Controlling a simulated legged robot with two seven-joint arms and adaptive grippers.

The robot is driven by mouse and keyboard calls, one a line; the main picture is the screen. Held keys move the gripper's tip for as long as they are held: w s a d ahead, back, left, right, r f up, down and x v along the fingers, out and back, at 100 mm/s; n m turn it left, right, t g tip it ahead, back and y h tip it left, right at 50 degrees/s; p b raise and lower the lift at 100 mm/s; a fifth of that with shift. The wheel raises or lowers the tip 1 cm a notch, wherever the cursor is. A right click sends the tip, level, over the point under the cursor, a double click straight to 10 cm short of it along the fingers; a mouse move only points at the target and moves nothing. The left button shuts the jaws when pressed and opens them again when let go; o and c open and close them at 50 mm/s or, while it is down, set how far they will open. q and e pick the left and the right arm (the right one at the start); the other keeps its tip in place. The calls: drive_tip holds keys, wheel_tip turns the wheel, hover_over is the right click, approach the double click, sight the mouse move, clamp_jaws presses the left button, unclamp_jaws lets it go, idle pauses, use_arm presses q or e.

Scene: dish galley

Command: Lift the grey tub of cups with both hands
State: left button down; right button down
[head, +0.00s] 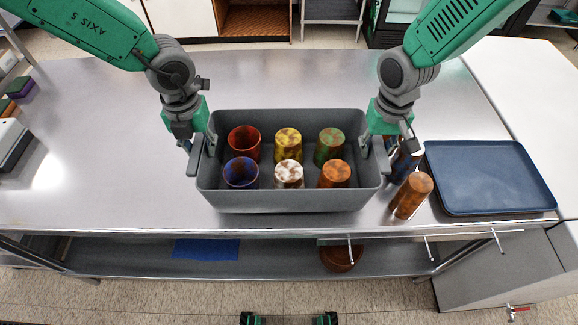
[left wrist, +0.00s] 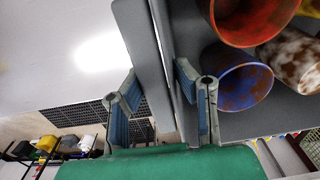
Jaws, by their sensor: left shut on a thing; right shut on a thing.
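The grey tub (head: 288,200) is in the middle of the steel counter in the head view, level, with several cups in it. They include a red cup (head: 243,140), a blue cup (head: 240,174), a yellow cup (head: 288,142) and a white-brown cup (head: 289,175). My left gripper (head: 200,150) is shut on the tub's left side. In the left wrist view its fingers (left wrist: 160,92) lie on either side of the grey tub edge. My right gripper (head: 378,150) is shut on the tub's right side, its fingertips partly hidden. I cannot tell whether the tub's base touches the counter.
A blue tray (head: 488,178) lies further right. The steel counter (head: 110,150) is clear to the left.

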use_arm(q)
drive_tip(key=shift+a+r+p, duration=0.3)
drive_tip(key=shift+r+p, duration=0.05)
drive_tip(key=shift+r, duration=0.25)
use_arm(e)
drive_tip(key=shift+d+r, duration=0.25)
drive_tip(key=shift+r, duration=0.35)
